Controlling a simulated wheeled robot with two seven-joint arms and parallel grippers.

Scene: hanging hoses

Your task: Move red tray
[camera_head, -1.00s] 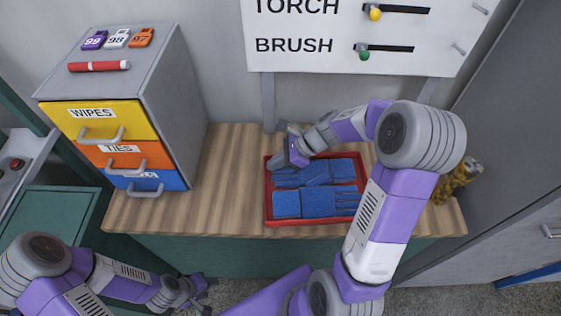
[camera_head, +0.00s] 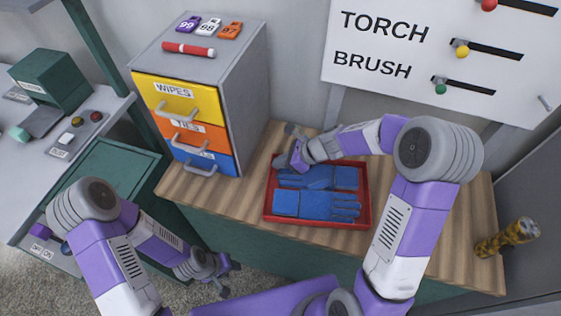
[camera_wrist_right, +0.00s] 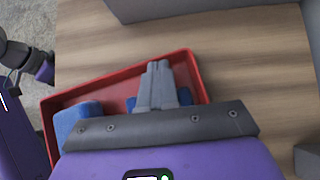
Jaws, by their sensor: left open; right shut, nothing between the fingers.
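The red tray (camera_head: 366,200) lies on the wooden bench top, right of the drawer cabinet, with blue gloves (camera_head: 302,204) in it. The tray also shows in the right wrist view (camera_wrist_right: 85,92). My right gripper (camera_head: 287,160) is shut at the tray's far left corner. In the right wrist view its closed fingers (camera_wrist_right: 157,78) reach over the tray, close to its wall; whether they touch it I cannot tell. My left gripper (camera_head: 222,279) is open and empty, low in front of the bench.
The drawer cabinet (camera_head: 240,98) with yellow, orange and blue drawers stands left of the tray, a narrow bare strip between. A label board (camera_head: 400,45) hangs behind.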

